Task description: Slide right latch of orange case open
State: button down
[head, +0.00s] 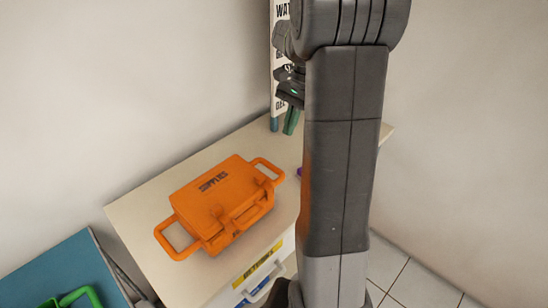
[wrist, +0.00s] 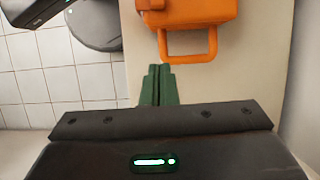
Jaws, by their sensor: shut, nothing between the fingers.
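The orange case (head: 215,190) lies closed on the beige cabinet top, with a loop handle at its left and right ends. Its latches are on the front side; the right latch (head: 266,183) is small, and I cannot tell its position. My gripper (head: 291,121), with green fingers, is above the back right of the cabinet, apart from the case. In the wrist view the fingers (wrist: 160,85) are shut and empty. There, one end loop (wrist: 187,45) and part of the case body show just past the fingertips; the latches cannot be made out.
The cabinet top (head: 140,205) has bare room around the case. A small purple thing (head: 299,172) is partly hidden by my arm. A lettered white panel (head: 281,55) stands behind my gripper. A blue surface (head: 55,265) with a green handle (head: 82,295) is at lower left.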

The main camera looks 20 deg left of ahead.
aim_at(259, 176)
jog(key=x, duration=0.9)
jog(key=shift+s+a+f, duration=0.1)
jog(key=shift+s+f, duration=0.05)
jog(key=shift+f, duration=0.15)
jog(key=s, duration=0.1)
jog(key=s+a+p, duration=0.1)
jog(key=s, duration=0.1)
jog(key=shift+s+a+f, duration=0.2)
jog(key=shift+s+a, duration=0.05)
jog(key=shift+s, duration=0.15)
jog(key=s, duration=0.1)
jog(key=s+a, duration=0.1)
jog(key=s, duration=0.1)
jog(key=shift+s+a, duration=0.15)
